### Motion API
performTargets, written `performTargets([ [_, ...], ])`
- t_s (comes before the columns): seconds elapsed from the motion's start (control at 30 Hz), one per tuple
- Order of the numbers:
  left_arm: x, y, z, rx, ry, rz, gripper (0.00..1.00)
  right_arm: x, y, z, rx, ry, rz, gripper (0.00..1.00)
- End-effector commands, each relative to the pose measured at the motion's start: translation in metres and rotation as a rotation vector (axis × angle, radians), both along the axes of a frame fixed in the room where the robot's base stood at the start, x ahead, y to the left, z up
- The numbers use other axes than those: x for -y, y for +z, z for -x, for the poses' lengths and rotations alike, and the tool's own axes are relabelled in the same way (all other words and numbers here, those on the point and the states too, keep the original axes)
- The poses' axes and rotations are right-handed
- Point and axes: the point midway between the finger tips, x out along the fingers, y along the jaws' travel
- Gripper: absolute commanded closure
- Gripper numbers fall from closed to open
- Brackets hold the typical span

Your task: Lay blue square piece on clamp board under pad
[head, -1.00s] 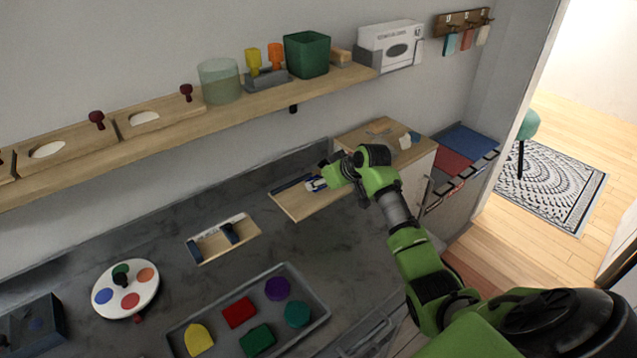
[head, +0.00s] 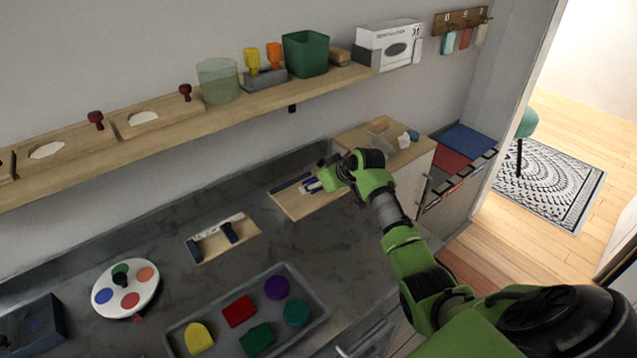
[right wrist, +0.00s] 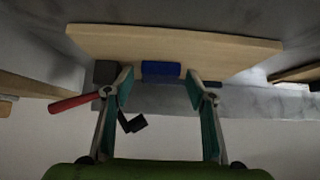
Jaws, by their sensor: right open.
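The clamp board (head: 300,206) is a pale wooden board on the grey counter, with a dark bar along its back edge. My right gripper (head: 312,186) is over this board in the head view. In the right wrist view its two teal-lined fingers (right wrist: 160,92) are open and apart. A blue piece (right wrist: 160,69) shows between and just beyond the fingertips, against the wooden board (right wrist: 235,48). A dark block (right wrist: 106,72) and a red handle (right wrist: 75,103) are left of it. I cannot tell whether a pad is above the blue piece. My left gripper is not in view.
A grey tray (head: 325,317) with several coloured pieces is in front. Another wooden holder (head: 206,253) with dark blocks is left of the clamp board. A white paint disc (head: 112,304) is further left. A shelf (head: 150,124) runs above the counter.

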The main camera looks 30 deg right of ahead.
Motion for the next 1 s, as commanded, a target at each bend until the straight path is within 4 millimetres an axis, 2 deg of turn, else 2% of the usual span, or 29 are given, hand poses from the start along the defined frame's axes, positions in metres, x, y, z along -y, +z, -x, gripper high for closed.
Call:
performTargets([
  [0.27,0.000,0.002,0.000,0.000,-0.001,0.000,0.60,0.003,0.017,0.013,0.003,-0.001,0.003,0.49],
  [0.8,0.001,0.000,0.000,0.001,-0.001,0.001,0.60,0.007,0.080,0.076,0.002,0.000,0.003,0.49],
  [1.0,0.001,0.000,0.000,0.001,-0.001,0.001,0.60,0.007,0.087,0.084,0.001,0.000,0.000,0.49],
])
